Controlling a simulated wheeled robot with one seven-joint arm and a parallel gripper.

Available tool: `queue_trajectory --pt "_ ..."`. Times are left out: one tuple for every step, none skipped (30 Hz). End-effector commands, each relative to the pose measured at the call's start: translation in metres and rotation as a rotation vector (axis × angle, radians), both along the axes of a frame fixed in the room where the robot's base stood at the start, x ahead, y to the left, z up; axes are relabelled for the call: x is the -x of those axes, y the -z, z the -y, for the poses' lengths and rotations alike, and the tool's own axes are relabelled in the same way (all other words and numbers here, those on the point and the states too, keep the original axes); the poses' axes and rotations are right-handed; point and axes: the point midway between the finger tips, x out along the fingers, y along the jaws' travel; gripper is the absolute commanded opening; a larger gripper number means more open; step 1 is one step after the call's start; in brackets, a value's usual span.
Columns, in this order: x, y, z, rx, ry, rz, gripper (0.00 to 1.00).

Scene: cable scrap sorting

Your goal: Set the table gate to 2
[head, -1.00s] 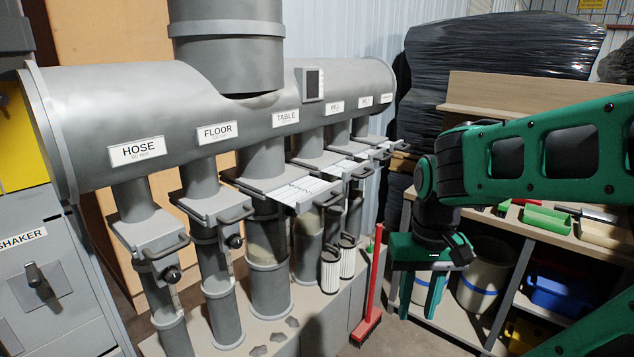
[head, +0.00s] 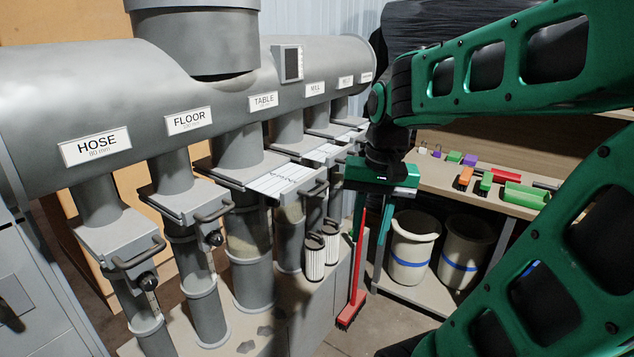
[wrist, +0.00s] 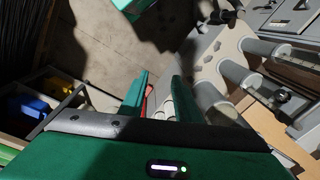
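The table gate (head: 284,181) is the flat slide below the TABLE label (head: 263,100) on the grey duct. It is drawn partly out, showing a white plate with dark scale marks. The numbers are too small to read surely. A dark bar handle (head: 318,188) crosses its outer end. My gripper (head: 371,222) hangs fingers down to the right of that handle, apart from it. In the wrist view my gripper (wrist: 159,92) shows two green fingers with a gap and nothing held between them.
HOSE (head: 123,256) and FLOOR (head: 188,201) gates stand to the left; more gates lie behind. White pleated filters (head: 313,256) stand below the table gate. A red broom (head: 353,290) stands near my fingers. A bench (head: 465,190) with buckets below is on the right.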

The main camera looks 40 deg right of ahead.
Motion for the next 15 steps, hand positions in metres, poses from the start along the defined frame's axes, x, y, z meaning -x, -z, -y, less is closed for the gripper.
queue_trajectory --pt "-0.028 -0.02 0.006 -0.007 0.061 0.019 0.3" --pt "-0.044 -0.031 0.008 -0.015 0.098 0.029 0.3" --pt "-0.063 -0.044 0.011 -0.024 0.145 0.041 0.3" --pt "-0.077 -0.054 0.013 -0.031 0.18 0.048 0.3" --pt "-0.09 -0.063 0.015 -0.038 0.214 0.054 0.3" --pt "-0.106 -0.075 0.018 -0.047 0.253 0.064 0.3" --pt "-0.117 -0.083 0.02 -0.053 0.282 0.069 0.3" --pt "-0.127 -0.09 0.022 -0.059 0.309 0.072 0.3" --pt "-0.139 -0.099 0.025 -0.065 0.341 0.078 0.3" --pt "-0.147 -0.104 0.026 -0.071 0.363 0.082 0.3" --pt "-0.154 -0.109 0.028 -0.075 0.381 0.085 0.3" --pt "-0.161 -0.115 0.03 -0.079 0.403 0.087 0.3" --pt "-0.165 -0.118 0.031 -0.082 0.417 0.088 0.3" --pt "-0.169 -0.12 0.031 -0.084 0.428 0.091 0.3" --pt "-0.173 -0.123 0.032 -0.088 0.438 0.092 0.3"
